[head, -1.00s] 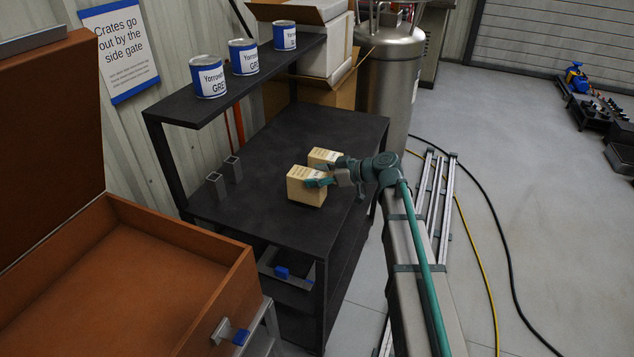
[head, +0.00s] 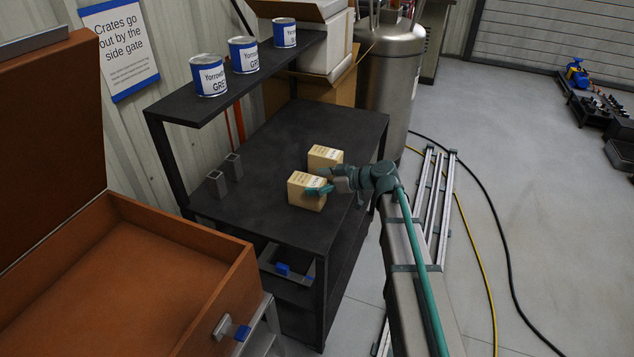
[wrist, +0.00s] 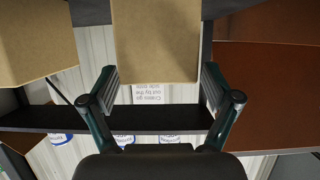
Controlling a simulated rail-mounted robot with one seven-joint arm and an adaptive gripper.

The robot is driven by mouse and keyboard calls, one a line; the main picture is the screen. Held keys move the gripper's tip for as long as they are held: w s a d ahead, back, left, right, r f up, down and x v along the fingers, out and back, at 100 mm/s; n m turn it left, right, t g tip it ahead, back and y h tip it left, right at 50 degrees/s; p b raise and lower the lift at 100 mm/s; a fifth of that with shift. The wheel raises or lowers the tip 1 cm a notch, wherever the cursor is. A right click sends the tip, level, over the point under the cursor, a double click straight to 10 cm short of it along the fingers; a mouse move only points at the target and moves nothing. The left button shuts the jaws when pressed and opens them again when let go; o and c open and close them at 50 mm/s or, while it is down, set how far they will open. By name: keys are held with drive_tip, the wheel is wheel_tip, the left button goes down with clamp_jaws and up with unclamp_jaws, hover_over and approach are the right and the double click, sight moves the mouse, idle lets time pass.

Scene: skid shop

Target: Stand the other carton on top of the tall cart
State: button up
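Two tan cartons are at the black cart top (head: 262,215) in the head view. The far carton (head: 325,157) stands upright there, clear of my gripper. My gripper (head: 320,190) reaches in from the right and is shut on the near carton (head: 303,191), which is upright and at or just above the top; I cannot tell if it touches. In the wrist view, the fingers (wrist: 160,90) lie along both sides of the held carton (wrist: 157,40). The other carton (wrist: 35,40) shows at the upper left there.
Several paint cans (head: 243,55) stand on a raised shelf (head: 235,85) behind. Two grey square tubes (head: 225,176) stand at the top's left. An open orange-brown case (head: 120,275) is at the front left. A steel tank (head: 388,85) stands behind. The top's front part is clear.

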drive_tip(key=shift+r, duration=0.2)
drive_tip(key=b+v, duration=0.2)
drive_tip(key=v, duration=1)
drive_tip(key=shift+b, duration=0.3)
